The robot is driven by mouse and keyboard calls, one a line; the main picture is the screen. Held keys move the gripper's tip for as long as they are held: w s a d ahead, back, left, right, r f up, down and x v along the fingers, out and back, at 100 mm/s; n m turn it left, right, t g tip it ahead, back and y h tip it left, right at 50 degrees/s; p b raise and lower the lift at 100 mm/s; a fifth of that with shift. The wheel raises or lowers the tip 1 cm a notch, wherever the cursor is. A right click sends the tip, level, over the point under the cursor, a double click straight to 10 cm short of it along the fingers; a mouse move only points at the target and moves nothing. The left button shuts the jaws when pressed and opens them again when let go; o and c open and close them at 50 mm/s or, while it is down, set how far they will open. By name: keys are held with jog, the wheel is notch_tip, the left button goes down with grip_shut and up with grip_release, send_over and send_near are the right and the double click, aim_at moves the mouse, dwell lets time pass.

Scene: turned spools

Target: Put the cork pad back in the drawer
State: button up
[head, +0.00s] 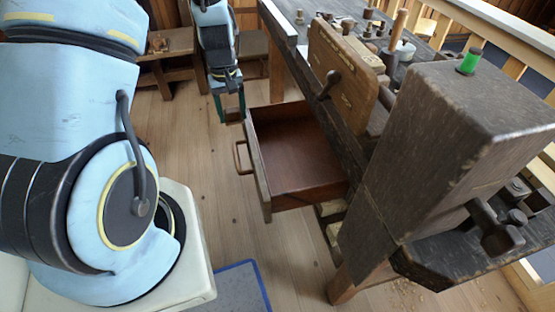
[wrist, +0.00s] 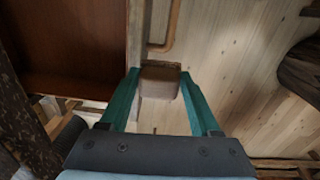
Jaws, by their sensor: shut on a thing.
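The wooden drawer (head: 259,172) is pulled open from the workbench, and the part of its inside that shows is bare. In the wrist view the drawer (wrist: 136,30) fills the upper left. My gripper (wrist: 160,76), with teal fingers, is shut on the brown cork pad (wrist: 159,86), one finger on each side. The pad shows just outside the drawer's front wall, below the handle in the picture. In the head view my gripper (head: 229,106) is by the far end of the drawer front.
The drawer handle (head: 240,158) sticks out to the left. The dark workbench (head: 350,135) stands right of the drawer, with a wooden vise jaw (head: 343,75) above it. A green-topped spool (head: 469,62) stands on a big block at the right. The floor (head: 190,155) left of the drawer is clear.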

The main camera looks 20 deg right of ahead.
jog(key=s+d+f+b, duration=0.2)
jog(key=s+d+b, duration=0.3)
jog(key=d, duration=0.7)
jog(key=p, duration=0.2)
send_over(282, 152)
jog(key=shift+m, duration=0.3)
notch_tip(282, 152, down, 5)
jog(key=shift+r, duration=0.15)
jog(key=shift+f+p, duration=0.55)
jog(key=shift+f, duration=1.85)
jog(key=shift+f, duration=0.1)
jog(key=o, duration=1.4)
jog(key=shift+o, duration=0.2)
